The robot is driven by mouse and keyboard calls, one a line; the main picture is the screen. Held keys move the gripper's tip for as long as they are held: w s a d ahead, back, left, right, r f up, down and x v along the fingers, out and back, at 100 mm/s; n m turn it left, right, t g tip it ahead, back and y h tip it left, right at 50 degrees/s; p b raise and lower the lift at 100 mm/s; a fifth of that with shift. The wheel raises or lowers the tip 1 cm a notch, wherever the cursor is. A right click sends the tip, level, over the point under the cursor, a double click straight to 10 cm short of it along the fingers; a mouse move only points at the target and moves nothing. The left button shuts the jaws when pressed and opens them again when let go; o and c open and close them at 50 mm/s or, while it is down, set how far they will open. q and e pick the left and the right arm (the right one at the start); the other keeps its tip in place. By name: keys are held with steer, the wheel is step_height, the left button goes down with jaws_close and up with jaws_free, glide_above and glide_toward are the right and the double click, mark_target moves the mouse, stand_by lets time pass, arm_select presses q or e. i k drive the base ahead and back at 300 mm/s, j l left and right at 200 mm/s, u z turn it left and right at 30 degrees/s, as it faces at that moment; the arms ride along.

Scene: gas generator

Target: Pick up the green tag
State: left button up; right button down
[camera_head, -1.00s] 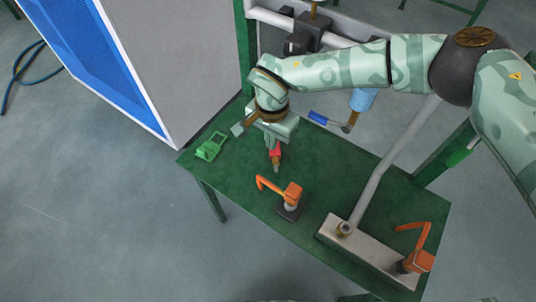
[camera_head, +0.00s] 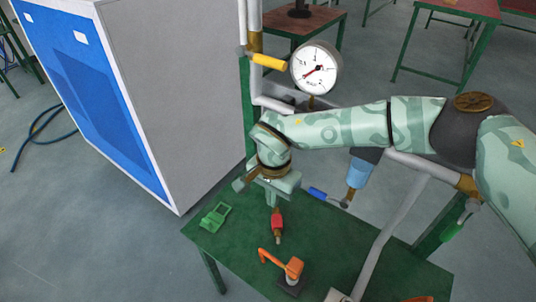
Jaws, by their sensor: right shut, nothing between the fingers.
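The green tag (camera_head: 215,217) lies on the left end of the dark green table, near its far left corner, and has an opening in its face. My right gripper (camera_head: 271,202) points down over the table to the right of the tag, apart from it. It is shut and empty. A red piece with a metallic tip (camera_head: 277,222) shows just below its fingers; I cannot tell whether they touch. My left gripper is out of view.
An orange handle on a dark base (camera_head: 291,272) stands on the table (camera_head: 240,256) nearer to me. A blue-and-white cabinet (camera_head: 185,90) rises behind the table's left end. A round gauge (camera_head: 316,67) and pipes stand behind my right arm.

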mark_target(213, 220)
steer(key=k+j, duration=0.8)
steer(key=j, duration=0.1)
